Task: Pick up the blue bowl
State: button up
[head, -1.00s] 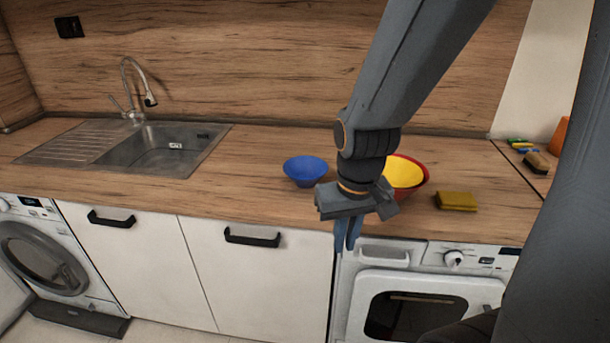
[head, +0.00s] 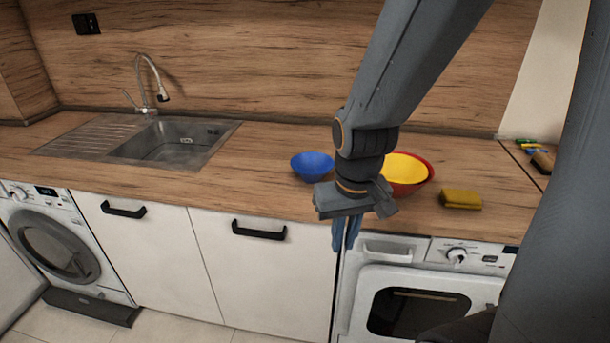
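The blue bowl (head: 311,166) stands upright on the wooden counter, just left of my arm in the head view. Nothing shows inside it. My gripper (head: 346,235) hangs with its blue fingers pointing down, to the lower right of the bowl in the picture and apart from it. The fingers show against the cabinet fronts at the counter's front edge. They are seen close together from the side, so their opening is unclear. I see nothing held between them.
A red bowl (head: 428,182) with a yellow bowl (head: 406,167) in it stands behind my arm, partly hidden. A yellow sponge (head: 461,199) lies to the right. A sink (head: 172,143) with a faucet (head: 149,82) is at left. The counter (head: 245,172) between sink and blue bowl is clear.

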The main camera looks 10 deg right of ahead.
aim_at(311, 166)
jog(key=u, duration=0.8)
jog(key=k, duration=1.1)
jog(key=u, duration=1.05)
jog(key=i, duration=0.3)
jog(key=z, duration=0.55)
jog(key=i, duration=1.3)
jog(key=z, duration=1.35)
jog(key=i, duration=0.45)
jog(key=z, duration=0.2)
